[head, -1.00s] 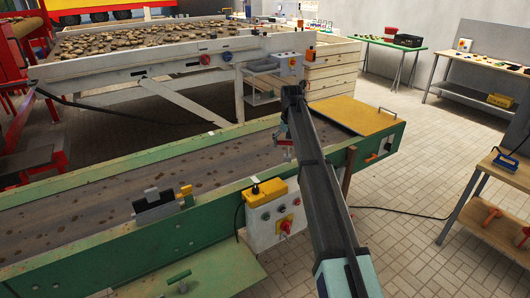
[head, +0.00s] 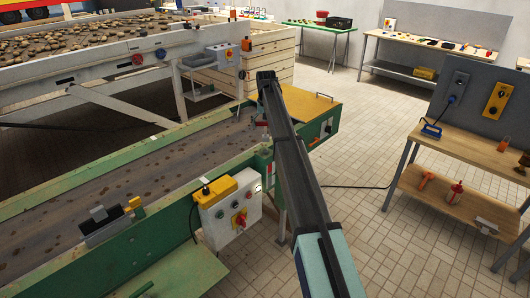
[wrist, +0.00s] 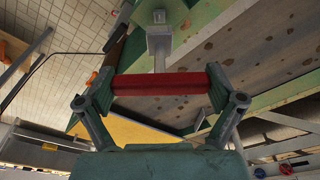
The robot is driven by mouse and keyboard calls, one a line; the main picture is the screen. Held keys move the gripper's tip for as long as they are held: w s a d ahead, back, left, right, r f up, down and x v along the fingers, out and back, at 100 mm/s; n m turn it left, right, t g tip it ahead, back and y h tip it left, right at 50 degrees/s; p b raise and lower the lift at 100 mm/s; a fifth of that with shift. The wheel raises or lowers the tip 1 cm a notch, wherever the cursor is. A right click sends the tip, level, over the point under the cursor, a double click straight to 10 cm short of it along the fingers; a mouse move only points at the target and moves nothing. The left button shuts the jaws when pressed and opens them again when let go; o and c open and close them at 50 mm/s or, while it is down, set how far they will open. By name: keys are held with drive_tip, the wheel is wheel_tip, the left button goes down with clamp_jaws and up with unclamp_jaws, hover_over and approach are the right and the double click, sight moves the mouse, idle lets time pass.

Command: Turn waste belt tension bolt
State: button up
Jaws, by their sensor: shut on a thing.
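My gripper (wrist: 160,84) is shut on a red bar-shaped handle (wrist: 160,82), held crosswise between its two pads in the wrist view. A grey shaft with a square block (wrist: 159,40) stands out beyond the handle, in line with its middle. A small light round end (wrist: 158,16) shows past the block against green metal; I cannot tell whether they touch. This may be the tension bolt, but it is too unclear to be sure. In the head view my gripper is small and partly hidden by my arm, beside the green-framed belt (head: 110,172) near its yellow end cover (head: 297,108).
A control box (head: 229,213) with a yellow top is fixed to the belt's near side. A wooden bench (head: 470,150) with tools stands to the right. A potato table (head: 95,72) stands behind the belt. The tiled floor (head: 385,215) between belt and bench is mostly clear.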

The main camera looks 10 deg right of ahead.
sight(266, 136)
drive_tip(key=shift+f+b, duration=0.65)
drive_tip(key=shift+f, duration=1.6)
drive_tip(key=shift+f+b, duration=0.35)
drive_tip(key=shift+f, duration=0.8)
